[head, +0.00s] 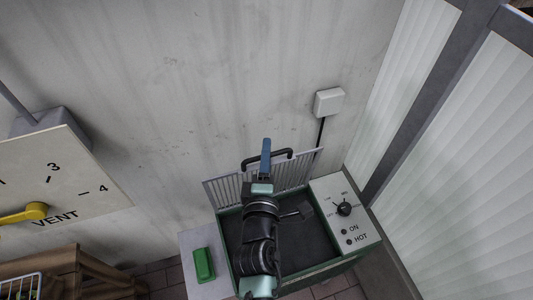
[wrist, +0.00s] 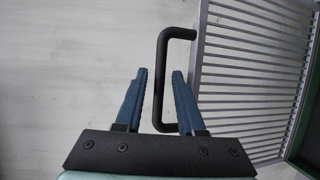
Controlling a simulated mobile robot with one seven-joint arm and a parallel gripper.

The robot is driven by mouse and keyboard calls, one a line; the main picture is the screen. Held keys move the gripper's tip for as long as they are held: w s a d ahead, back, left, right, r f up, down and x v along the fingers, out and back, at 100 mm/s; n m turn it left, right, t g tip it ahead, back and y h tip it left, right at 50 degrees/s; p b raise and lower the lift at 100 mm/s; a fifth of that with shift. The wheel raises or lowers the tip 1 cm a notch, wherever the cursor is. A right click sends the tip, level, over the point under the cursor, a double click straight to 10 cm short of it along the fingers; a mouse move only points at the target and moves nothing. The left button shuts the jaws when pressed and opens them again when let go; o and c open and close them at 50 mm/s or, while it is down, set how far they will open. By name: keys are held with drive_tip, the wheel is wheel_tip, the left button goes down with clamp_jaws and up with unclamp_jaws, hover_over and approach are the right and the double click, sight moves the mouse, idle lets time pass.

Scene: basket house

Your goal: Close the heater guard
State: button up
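The heater (head: 228,232) is a green box with a dark open top. Its guard (head: 220,190), a panel of pale bars, stands raised along the back edge, so the heater is open. The guard also shows at the right of the wrist view (wrist: 250,75). A black bar handle (head: 285,153) sticks out from the guard. My gripper (head: 266,146) is at this handle, over the heater. In the wrist view, its blue fingers (wrist: 160,75) are apart, with the handle (wrist: 161,45) between them and gaps showing on both sides. My arm hides part of the heater and guard.
A green block (head: 204,264) lies on the pale left shelf. A VENT dial (head: 75,180) is at left. The wall (head: 200,80) is close behind.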

clamp_jaws()
idle(1.2)
